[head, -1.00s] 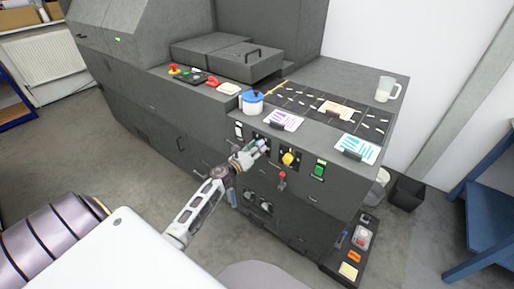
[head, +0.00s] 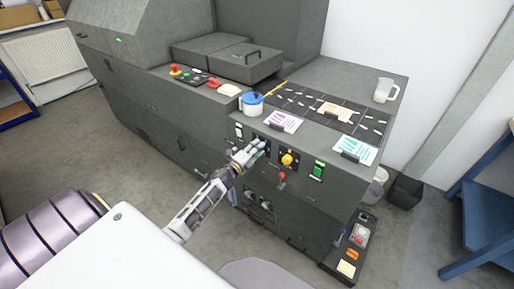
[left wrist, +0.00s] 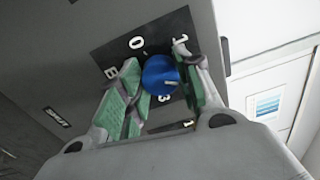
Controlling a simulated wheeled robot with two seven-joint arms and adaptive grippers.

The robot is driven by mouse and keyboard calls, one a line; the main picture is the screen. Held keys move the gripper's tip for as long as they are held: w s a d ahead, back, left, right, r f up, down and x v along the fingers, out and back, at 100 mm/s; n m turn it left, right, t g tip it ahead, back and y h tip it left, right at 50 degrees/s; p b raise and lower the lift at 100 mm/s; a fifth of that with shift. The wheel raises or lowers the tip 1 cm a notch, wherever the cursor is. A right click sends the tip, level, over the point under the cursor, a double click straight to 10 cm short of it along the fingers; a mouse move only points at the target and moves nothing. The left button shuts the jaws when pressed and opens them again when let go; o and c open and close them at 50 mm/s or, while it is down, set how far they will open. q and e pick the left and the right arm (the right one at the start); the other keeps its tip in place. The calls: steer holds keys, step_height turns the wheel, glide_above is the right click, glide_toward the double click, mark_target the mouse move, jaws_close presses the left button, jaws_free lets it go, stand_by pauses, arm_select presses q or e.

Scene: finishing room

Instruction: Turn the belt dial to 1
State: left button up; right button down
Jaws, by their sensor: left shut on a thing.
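The belt dial is a round blue knob (left wrist: 161,76) on a black plate (left wrist: 190,25) in the left wrist view. White marks are around it: a 0 at upper left, a 1 at upper right, a 3 just below. A light mark shows on the lower right of the knob's face. My left gripper (left wrist: 157,70) is shut on the knob, one green-padded finger on each side. In the head view my left gripper (head: 256,149) is at the machine's front panel and hides the dial. My right gripper is not in view.
Right of my gripper on the panel are a yellow knob (head: 287,159), a red-tipped lever (head: 282,176) and a green switch (head: 318,170). A blue-lidded pot (head: 252,103) and a clear mug (head: 384,90) stand on top.

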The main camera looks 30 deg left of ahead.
arm_select(q)
steer(key=shift+n+p, duration=2.35)
steer(key=shift+n, duration=4.45)
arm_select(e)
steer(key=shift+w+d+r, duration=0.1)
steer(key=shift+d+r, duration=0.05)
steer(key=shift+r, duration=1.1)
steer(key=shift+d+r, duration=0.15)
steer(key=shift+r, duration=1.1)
arm_select(q)
steer(key=shift+f, duration=0.1)
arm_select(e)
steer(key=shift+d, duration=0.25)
arm_select(q)
steer(key=o, duration=1.1)
steer(key=shift+c, duration=0.2)
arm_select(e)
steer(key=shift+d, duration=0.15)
arm_select(q)
steer(key=shift+s, duration=0.15)
steer(key=s, duration=1.1)
steer(key=shift+s+a, duration=0.35)
steer(key=shift+a, duration=0.05)
